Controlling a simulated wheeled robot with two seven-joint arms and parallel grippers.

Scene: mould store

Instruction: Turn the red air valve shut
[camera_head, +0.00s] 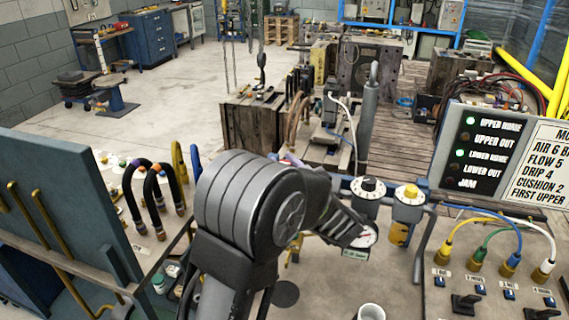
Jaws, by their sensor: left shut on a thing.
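My left gripper (343,224) is beside the air unit at the middle of the view, its wrist and fingers partly covered by my own arm. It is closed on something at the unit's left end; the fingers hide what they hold. No red valve handle shows clearly; it appears hidden behind my gripper. My right gripper is not in view.
A lamp panel (486,150) stands at right, with green lights at UPPER HOME and LOWER HOME. Coloured plugs (508,265) and black switches (466,303) sit below it. Black hoses (152,200) stand left of my arm. A white cup (371,312) is at the front.

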